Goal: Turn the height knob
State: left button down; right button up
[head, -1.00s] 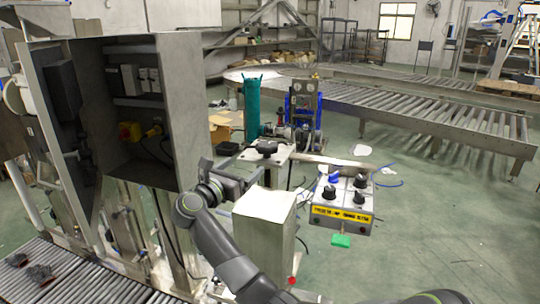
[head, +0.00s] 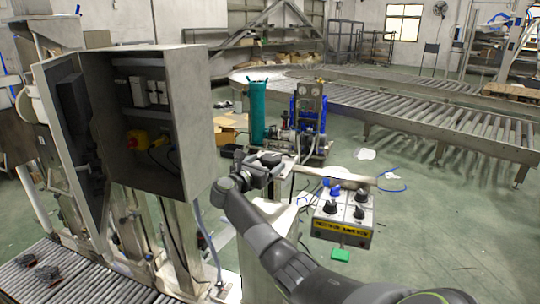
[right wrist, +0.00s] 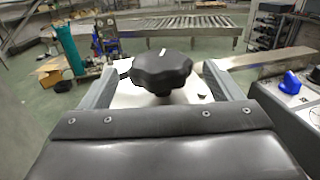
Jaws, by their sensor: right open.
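A black lobed knob (right wrist: 161,70) with a white mark stands on a pale metal plate in the right wrist view. My right gripper (right wrist: 160,83) is open, with one grey finger on each side of the knob and a gap visible on both sides. In the head view my right gripper (head: 268,165) reaches the top of the post, and its fingers partly hide the knob (head: 269,158). I cannot tell whether the fingertips are at the knob's height. My left gripper is not in view.
A control box (head: 345,215) with a blue knob, several black knobs and a yellow label is right of the post. An open grey cabinet (head: 195,120) stands close on the left.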

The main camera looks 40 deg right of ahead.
aim_at(271, 157)
jog(key=shift+p+x, duration=0.3)
jog(key=shift+x, duration=1.25)
jog(key=shift+c, duration=0.4)
jog(key=c, duration=0.9)
jog(key=shift+t, duration=0.3)
jog(key=n+t+y+p, duration=0.1)
jog(key=n+t, duration=0.1)
jog(key=n+t+y+p, duration=0.1)
jog(key=n+t+p, duration=0.1)
jog(key=t, duration=0.1)
jog(key=shift+s+d+r+y, duration=0.1)
jog(key=shift+s+r+y, duration=0.1)
jog(key=shift+y, duration=0.2)
jog(key=shift+f+n+t+y+p, duration=0.15)
jog(key=shift+n+t+y+p, duration=1.4)
jog(key=shift+t+y, duration=0.35)
